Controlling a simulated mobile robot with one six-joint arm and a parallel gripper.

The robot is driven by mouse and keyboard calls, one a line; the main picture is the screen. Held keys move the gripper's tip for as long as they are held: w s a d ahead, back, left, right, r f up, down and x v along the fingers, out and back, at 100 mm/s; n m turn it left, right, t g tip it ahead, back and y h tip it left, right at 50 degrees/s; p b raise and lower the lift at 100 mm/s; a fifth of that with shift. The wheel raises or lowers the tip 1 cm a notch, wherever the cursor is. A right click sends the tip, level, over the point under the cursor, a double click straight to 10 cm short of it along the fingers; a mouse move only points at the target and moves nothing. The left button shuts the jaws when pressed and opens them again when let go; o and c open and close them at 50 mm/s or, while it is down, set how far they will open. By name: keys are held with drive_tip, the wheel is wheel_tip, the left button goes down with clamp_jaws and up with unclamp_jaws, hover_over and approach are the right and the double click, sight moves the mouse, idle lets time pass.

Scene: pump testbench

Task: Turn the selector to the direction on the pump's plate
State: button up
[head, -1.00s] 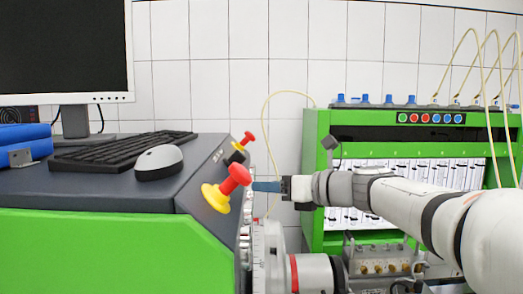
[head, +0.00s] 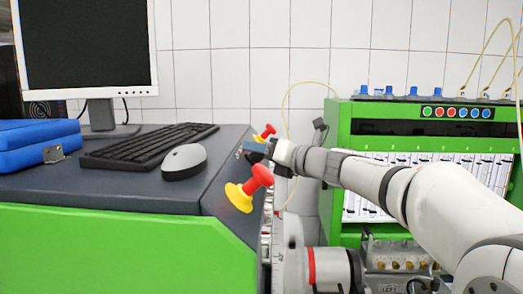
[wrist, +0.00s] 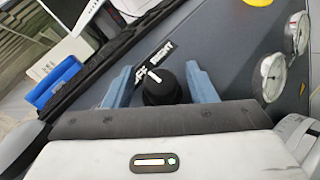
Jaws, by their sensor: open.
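The selector is a black round knob (wrist: 160,86) with a white pointer line, on the console's dark sloping panel. In the head view my gripper (head: 256,147) is at the panel's far part and hides the selector. I cannot make out the pump's plate.
Two round gauges (wrist: 272,77) sit right of the knob. A keyboard (head: 150,146), mouse (head: 184,162) and blue case (head: 38,143) lie on the console.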

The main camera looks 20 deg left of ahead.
drive_tip(key=shift+c, duration=0.3)
drive_tip(key=c, duration=0.9)
